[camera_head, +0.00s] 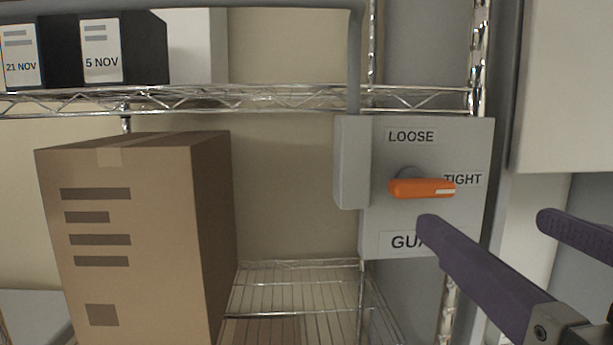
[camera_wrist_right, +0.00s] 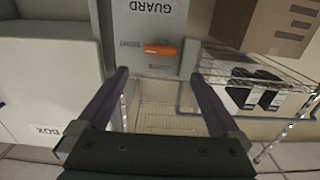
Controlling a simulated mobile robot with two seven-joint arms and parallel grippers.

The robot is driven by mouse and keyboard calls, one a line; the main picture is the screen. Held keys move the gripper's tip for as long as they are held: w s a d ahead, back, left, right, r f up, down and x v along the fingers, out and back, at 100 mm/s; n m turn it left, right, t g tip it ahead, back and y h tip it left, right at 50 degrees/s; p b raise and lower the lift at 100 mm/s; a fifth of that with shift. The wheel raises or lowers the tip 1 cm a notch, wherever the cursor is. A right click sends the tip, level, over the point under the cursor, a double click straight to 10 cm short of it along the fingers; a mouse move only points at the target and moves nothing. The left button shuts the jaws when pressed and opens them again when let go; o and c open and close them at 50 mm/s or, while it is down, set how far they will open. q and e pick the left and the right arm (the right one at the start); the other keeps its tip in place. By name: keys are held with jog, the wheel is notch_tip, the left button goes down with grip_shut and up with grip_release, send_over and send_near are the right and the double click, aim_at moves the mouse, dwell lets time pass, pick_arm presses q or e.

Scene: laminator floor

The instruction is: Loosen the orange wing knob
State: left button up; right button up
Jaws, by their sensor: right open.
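The orange wing knob (camera_head: 421,188) sits on a grey panel (camera_head: 472,225) in the head view. It lies level, with its pale-marked end toward the TIGHT label (camera_head: 463,179); the LOOSE label (camera_head: 411,136) is above it. A lower label starting "GU" is partly hidden by my finger; it reads GUARD (camera_wrist_right: 150,6) in the right wrist view. My right gripper (camera_head: 487,222) is open and empty, nearer the camera, below and right of the knob. In the right wrist view the knob (camera_wrist_right: 160,50) is beyond the open fingers (camera_wrist_right: 158,75), apart from them. My left gripper is out of view.
A cardboard box (camera_head: 95,230) stands left on the wire rack. Dark binders (camera_head: 145,50) with date labels are on the upper wire shelf (camera_head: 230,98). A grey block (camera_head: 350,165) adjoins the panel's left side. A pale cabinet (camera_head: 562,90) is at right.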

aim_at(428, 187)
jog(key=w, duration=0.9)
jog(key=shift+w+a+r+p, duration=0.1)
jog(key=shift+a+r+p, duration=0.1)
jog(key=shift+p, duration=0.1)
jog(key=shift+w+f, duration=0.15)
jog(key=shift+w, duration=0.35)
jog(key=c, duration=1.2)
